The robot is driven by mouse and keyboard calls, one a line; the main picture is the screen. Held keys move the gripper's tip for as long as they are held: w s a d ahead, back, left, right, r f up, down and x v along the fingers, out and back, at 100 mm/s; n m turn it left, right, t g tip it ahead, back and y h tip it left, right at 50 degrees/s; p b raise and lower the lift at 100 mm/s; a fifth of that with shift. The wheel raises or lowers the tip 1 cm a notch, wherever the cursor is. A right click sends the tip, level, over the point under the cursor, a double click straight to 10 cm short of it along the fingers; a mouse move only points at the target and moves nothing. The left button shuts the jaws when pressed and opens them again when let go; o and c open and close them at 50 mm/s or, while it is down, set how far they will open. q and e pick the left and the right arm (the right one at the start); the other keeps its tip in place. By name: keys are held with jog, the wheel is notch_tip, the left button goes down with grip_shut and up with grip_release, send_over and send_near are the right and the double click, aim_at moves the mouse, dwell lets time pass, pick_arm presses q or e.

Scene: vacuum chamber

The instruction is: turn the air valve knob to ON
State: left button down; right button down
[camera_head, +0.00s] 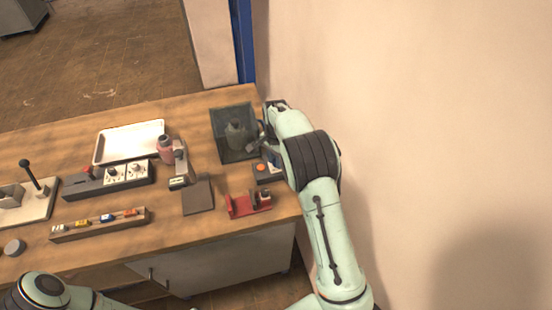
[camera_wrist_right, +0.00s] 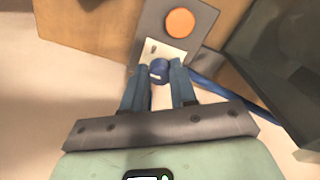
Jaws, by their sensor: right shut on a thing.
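The air valve knob (camera_wrist_right: 159,70) is a small blue knob with a pale mark, in the right wrist view. It sits by a light label plate (camera_wrist_right: 160,50) on a grey panel with a round orange button (camera_wrist_right: 180,22). My right gripper (camera_wrist_right: 160,78) has its two blue-grey fingers on either side of the knob, shut on it. In the head view the right gripper (camera_head: 265,147) is at the grey box (camera_head: 262,178) with the orange button, and the arm mostly hides the knob. The label is too small to read. My left gripper is out of view.
A clear dark-tinted chamber (camera_head: 221,125) with a grey object inside stands beside my right gripper. A red holder (camera_head: 240,207), a dark plate (camera_head: 197,198) and a white tray (camera_head: 130,141) are on the wooden table (camera_head: 170,242). A wall (camera_head: 430,120) is close on the right.

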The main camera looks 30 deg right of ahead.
jog(key=m, duration=0.4)
jog(key=shift+w+m, duration=0.1)
jog(key=shift+m, duration=0.2)
jog(key=shift+d+m, duration=0.1)
jog(key=shift+m, duration=2.2)
jog(key=shift+r, duration=0.1)
jog(key=c, duration=0.9)
grip_release()
notch_tip(320, 180, up, 13)
jog(key=shift+r, duration=0.15)
